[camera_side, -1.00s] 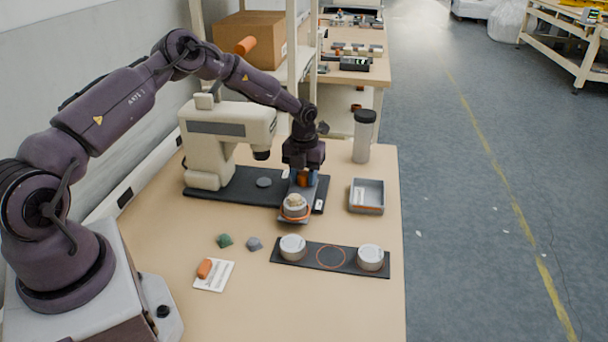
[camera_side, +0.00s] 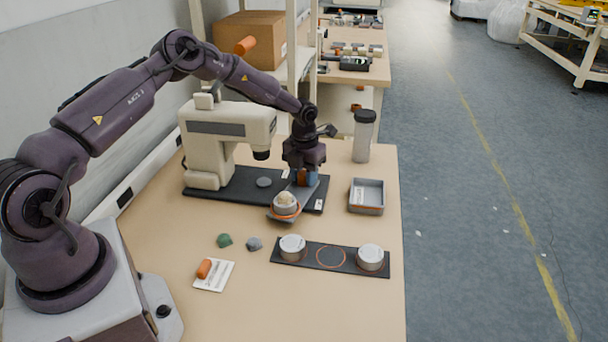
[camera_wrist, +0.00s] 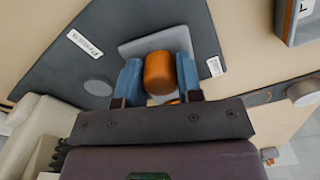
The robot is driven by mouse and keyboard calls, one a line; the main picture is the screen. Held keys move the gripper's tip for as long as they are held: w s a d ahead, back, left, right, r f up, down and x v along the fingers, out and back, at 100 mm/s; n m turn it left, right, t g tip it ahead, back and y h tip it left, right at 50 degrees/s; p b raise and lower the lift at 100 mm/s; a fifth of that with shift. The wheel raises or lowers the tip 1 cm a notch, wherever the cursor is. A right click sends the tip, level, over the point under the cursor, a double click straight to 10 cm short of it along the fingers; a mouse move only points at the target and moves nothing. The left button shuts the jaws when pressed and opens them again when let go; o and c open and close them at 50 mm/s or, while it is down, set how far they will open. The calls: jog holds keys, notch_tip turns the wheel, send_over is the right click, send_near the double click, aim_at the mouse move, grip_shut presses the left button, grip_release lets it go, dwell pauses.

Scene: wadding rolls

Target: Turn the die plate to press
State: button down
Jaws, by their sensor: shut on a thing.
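The die plate (camera_side: 304,194) is a grey plate lying over the black base of the press, turned at a slant. Its near-left end carries a pale cup (camera_side: 286,206) with an orange ring and a tan wad on top. My gripper (camera_side: 306,178) is shut on the orange knob (camera_wrist: 158,72) of the plate, with a blue finger on each side in the wrist view. The beige press (camera_side: 212,145) stands to the left, its dark ram above a grey disc (camera_side: 264,182) on the base. The cup is apart from that disc, nearer the front. In the wrist view my gripper hides the cup.
A black strip (camera_side: 330,257) in front holds two pale cups and an empty ringed spot. A grey tray (camera_side: 367,196) and a clear bottle (camera_side: 363,138) are to the right. Green and grey lumps and a white card with an orange piece lie front left.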

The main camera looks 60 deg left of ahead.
jog(key=shift+m, duration=2)
jog(key=shift+r+m, duration=0.1)
jog(key=shift+m, duration=0.4)
jog(key=c, duration=0.8)
grip_release()
jog(key=shift+n, duration=0.3)
